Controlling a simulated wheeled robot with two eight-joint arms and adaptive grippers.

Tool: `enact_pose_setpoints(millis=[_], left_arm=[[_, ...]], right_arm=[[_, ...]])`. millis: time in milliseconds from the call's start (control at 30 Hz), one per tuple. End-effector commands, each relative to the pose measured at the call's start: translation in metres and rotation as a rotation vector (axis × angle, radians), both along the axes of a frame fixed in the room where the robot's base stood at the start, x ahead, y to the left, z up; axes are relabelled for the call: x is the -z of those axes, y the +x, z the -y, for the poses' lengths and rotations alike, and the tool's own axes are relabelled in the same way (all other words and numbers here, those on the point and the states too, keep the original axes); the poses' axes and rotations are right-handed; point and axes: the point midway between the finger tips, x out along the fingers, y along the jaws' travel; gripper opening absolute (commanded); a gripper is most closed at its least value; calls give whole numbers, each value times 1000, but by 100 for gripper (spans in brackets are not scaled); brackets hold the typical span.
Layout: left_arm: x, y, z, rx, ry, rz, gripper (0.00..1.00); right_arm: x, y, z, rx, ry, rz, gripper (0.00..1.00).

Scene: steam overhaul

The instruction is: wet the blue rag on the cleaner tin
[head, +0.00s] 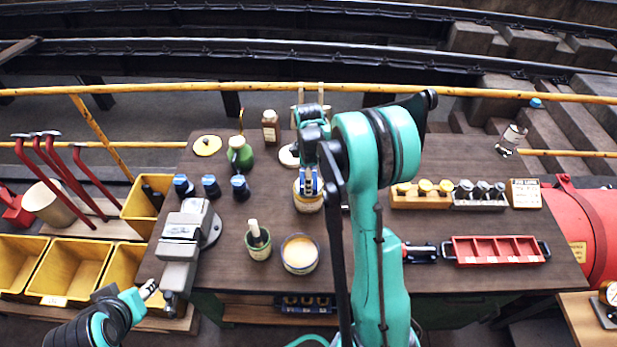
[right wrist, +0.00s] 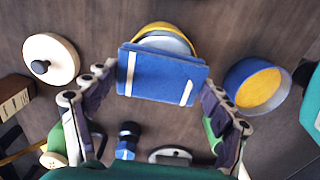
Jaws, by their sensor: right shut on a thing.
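My right gripper (head: 308,188) points down over a labelled tin (head: 308,204) in the middle of the bench. In the right wrist view my right gripper (right wrist: 160,80) is shut on the blue rag (right wrist: 155,75), a folded pad with pale stripes. The yellow-rimmed tin (right wrist: 165,32) shows beyond the rag, which hides part of it. I cannot tell whether the rag touches it. Its label is too small to read, so I cannot confirm it is the cleaner tin. My left gripper (head: 150,289) is low at the left, beside the vise; its opening is unclear.
An open tin with pale orange contents (head: 300,254) and a jar holding a brush (head: 258,242) stand nearby. A grey vise (head: 183,240), blue-capped bottles (head: 211,186) and a green can (head: 239,156) are left. A red tray (head: 497,251) is right.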

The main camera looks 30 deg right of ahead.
Motion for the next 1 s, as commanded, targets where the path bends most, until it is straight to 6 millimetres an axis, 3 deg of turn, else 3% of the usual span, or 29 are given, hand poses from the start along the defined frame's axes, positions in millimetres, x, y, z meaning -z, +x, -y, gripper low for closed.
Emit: enact_pose_setpoints(millis=[1000], left_arm=[[9,0,0,0,0,0,40]], right_arm=[[11,0,0,0,0,0,58]])
